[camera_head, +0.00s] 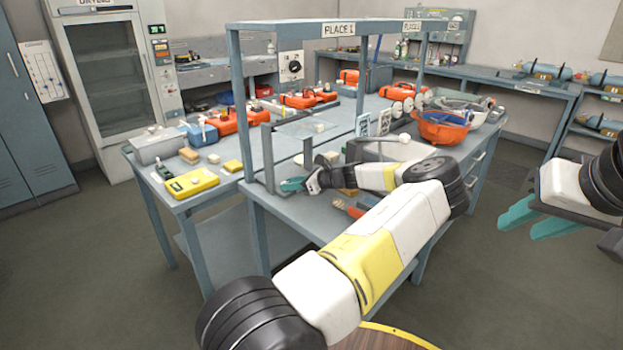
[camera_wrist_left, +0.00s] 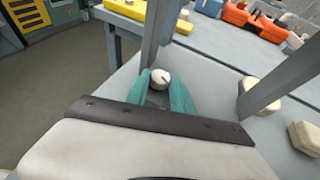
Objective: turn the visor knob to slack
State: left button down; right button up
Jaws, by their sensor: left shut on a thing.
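The visor knob (camera_wrist_left: 160,78) is a small round white knob with a dark line on its face, at the foot of a grey post in the left wrist view. My left gripper (camera_wrist_left: 161,88) has its teal fingers closed on either side of it. In the head view my left gripper (camera_head: 293,184) is low beside the grey stand (camera_head: 268,155), and the knob is hidden there. A clear panel (camera_head: 306,128), seemingly the visor, lies across the top of the stand. My right gripper (camera_head: 537,219) is open and empty, off the bench at the right.
A yellow case (camera_head: 191,183) and small blocks lie on the left bench. An orange helmet (camera_head: 441,127) sits at the bench's right, and a grey overhead frame (camera_head: 238,100) marked "PLACE 1" rises around the stand. Pale blocks (camera_wrist_left: 305,137) lie right of the post. Open floor lies left.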

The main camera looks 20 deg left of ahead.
pick_arm(q)
jog(key=n+g, duration=0.2)
jog(key=g, duration=0.1)
jog(key=w+n+g+h, duration=0.1)
jog(key=n+g, duration=0.1)
jog(key=n, duration=0.1)
jog(key=shift+w+a+g, duration=0.1)
jog(key=shift+g, duration=0.3)
jog(key=shift+n+g+h, duration=0.3)
jog(key=shift+n+g, duration=0.3)
jog(key=c, duration=1.1)
grip_release()
jog(key=shift+w+r, duration=0.1)
jog(key=shift+r, duration=0.25)
notch_tip(320, 180, up, 3)
jog(key=s+d, duration=0.2)
jog(key=s, duration=0.2)
jog(key=s+d, duration=0.3)
jog(key=s, duration=0.2)
jog(key=s+d+r, duration=0.1)
jog(key=s+d, duration=0.2)
jog(key=s, duration=0.2)
jog(key=shift+r, duration=0.1)
